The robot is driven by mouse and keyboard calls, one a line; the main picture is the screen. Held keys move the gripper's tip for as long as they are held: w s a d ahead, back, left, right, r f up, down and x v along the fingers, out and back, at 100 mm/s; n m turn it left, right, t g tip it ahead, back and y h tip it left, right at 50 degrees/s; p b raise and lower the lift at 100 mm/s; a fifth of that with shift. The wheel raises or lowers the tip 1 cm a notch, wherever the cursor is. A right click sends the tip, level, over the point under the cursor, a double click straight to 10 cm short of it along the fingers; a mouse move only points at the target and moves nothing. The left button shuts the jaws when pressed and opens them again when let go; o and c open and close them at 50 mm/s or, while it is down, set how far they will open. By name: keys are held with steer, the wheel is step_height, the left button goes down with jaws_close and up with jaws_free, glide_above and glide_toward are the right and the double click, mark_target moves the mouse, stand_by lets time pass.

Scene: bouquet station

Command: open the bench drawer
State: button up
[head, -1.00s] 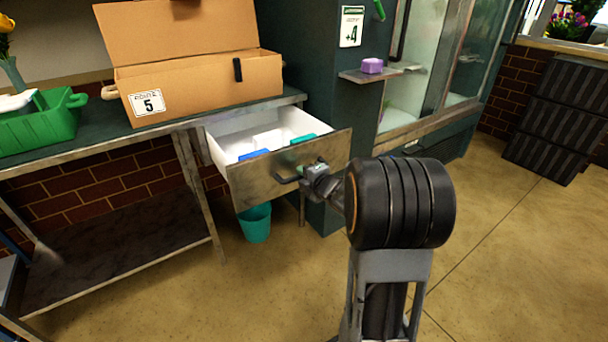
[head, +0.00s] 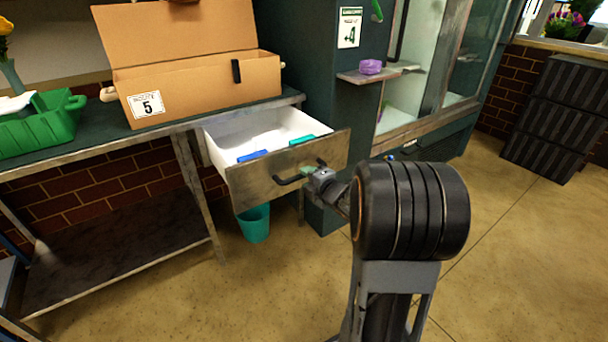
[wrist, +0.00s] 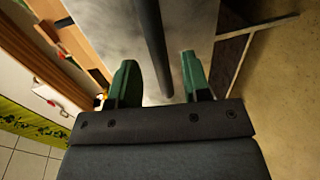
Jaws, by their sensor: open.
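The bench drawer (head: 240,185) stands pulled out from under the bench top in the head view, with its white inside showing. A blue item (head: 252,156) and a teal item (head: 302,139) are at its front inside edge. Its dark bar handle (head: 290,180) is on the metal front. My gripper (head: 318,178) is at the handle's right end in the head view. In the wrist view, the green fingertips of my gripper (wrist: 160,85) are spread apart, with the handle bar (wrist: 151,40) between them and a gap on each side. Contact cannot be told.
A cardboard box (head: 195,85) with an open lid and a green basket (head: 45,128) stand on the bench (head: 85,135). A teal bin (head: 254,223) is on the floor below the drawer. Dark crates (head: 560,115) stand at the far right. The floor at right is clear.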

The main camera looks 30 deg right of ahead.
steer(key=p+v, duration=0.2)
steer(key=v, duration=0.8)
steer(key=shift+s+p, duration=0.3)
steer(key=shift+s, duration=0.05)
steer(key=shift+r, duration=0.15)
step_height(320, 180, up, 17)
steer(key=a+m+g+h+p, duration=0.2)
steer(key=m+g+h+p, duration=0.3)
steer(key=m+p, duration=0.8)
steer(key=s+a+r+m+g+y+p, duration=0.1)
steer(key=s+a+r+m+g+p, duration=0.2)
steer(key=p, duration=0.6)
steer(key=s+a+r+m+g+y+p, duration=0.2)
steer(key=s+a+r+m+g+p, duration=0.1)
steer(key=s+a+r+p, duration=0.4)
steer(key=a+r+p, duration=0.1)
steer(key=a+r, duration=0.2)
steer(key=a, duration=0.1)
steer(key=shift+s+a+r+g+p, duration=0.25)
steer(key=shift+s+a+g+p, duration=0.1)
steer(key=shift+s+g, duration=0.05)
steer(key=shift+a, duration=0.1)
